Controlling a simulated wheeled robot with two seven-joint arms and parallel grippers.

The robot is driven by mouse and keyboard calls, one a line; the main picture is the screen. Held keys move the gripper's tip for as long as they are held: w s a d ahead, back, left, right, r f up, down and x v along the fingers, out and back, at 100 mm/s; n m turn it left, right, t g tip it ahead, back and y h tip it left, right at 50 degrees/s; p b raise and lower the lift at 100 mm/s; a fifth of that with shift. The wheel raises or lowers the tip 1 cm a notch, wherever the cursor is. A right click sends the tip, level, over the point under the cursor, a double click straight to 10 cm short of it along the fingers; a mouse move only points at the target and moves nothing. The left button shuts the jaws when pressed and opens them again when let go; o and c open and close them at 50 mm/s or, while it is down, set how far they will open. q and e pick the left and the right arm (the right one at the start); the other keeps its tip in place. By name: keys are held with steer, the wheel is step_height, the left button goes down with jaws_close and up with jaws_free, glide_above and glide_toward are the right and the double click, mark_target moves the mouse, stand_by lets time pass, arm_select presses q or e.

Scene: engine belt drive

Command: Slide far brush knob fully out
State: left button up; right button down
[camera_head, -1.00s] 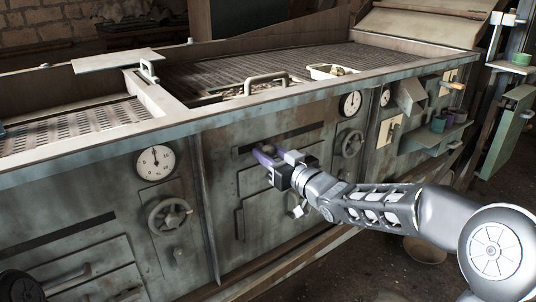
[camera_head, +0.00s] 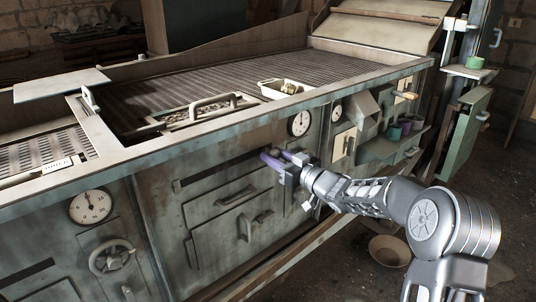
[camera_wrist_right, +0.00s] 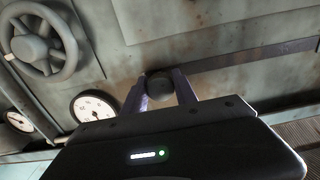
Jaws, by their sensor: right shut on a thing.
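The far brush knob is a small dark round knob (camera_wrist_right: 160,84) on the grey machine front, seen in the right wrist view. It sits at one end of a long dark slot (camera_wrist_right: 245,54). My right gripper (camera_wrist_right: 162,88) has its two purple fingers on either side of the knob and is shut on it. In the head view my right gripper (camera_head: 277,158) is at the right end of the slot (camera_head: 215,172); its fingers hide the knob there. My left gripper is not in view.
A white dial gauge (camera_head: 299,123) is just above and right of my right gripper. A handwheel (camera_wrist_right: 43,40) is close by in the wrist view. Drawer-like panels with handles (camera_head: 236,197) lie below the slot. A bowl (camera_head: 389,250) stands on the floor.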

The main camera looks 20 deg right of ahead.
steer(key=shift+d+r, duration=0.1)
steer(key=shift+d, duration=0.15)
steer(key=c, duration=1.2)
jaws_free()
steer(key=shift+w, duration=0.1)
steer(key=shift+o, duration=0.9)
steer(key=v, duration=0.8)
steer(key=shift+b, duration=0.35)
